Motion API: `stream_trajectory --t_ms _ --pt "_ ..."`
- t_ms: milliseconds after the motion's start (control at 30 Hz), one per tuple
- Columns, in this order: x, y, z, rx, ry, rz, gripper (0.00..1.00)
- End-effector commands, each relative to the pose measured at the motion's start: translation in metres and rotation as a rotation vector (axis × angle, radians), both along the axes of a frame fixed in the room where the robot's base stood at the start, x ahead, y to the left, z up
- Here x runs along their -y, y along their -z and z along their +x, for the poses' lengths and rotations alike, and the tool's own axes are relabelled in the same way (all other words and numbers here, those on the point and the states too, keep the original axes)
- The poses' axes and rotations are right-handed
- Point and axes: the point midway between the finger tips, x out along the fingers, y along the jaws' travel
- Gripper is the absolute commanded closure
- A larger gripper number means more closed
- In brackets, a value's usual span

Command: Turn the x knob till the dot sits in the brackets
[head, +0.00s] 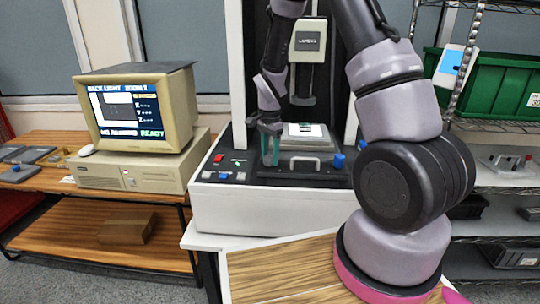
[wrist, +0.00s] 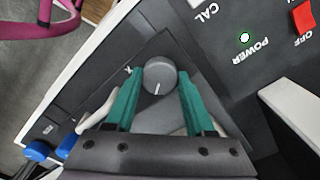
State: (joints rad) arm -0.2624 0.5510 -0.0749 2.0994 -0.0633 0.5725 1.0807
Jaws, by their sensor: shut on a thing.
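The x knob (wrist: 160,78) is a round grey knob with a white pointer line, in the wrist view beside an "X" label on the dark panel. The line points down in that picture. My gripper (wrist: 159,74) has its teal fingers on either side of the knob, shut on it. In the head view my gripper (head: 270,162) reaches down at the machine's front panel, and I cannot make out the knob there. The monitor screen (head: 128,115) at the left shows a grey picture box, text lines and "READY". The dot and brackets are too small to tell.
A red switch (wrist: 304,17) and a lit power lamp (wrist: 245,37) lie near the gripper. Blue knobs (wrist: 38,151) stand at the lower left in the wrist view. The machine's column (head: 307,60) and stage handle (head: 304,162) are close to the arm.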

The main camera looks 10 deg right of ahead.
Motion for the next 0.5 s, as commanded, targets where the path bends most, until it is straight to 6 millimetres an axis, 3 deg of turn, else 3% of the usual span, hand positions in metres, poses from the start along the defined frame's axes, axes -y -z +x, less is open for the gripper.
stream_trajectory --t_ms 500 --pt "0.0 -0.0004 0.0006 0.001 -0.378 0.001 1.0"
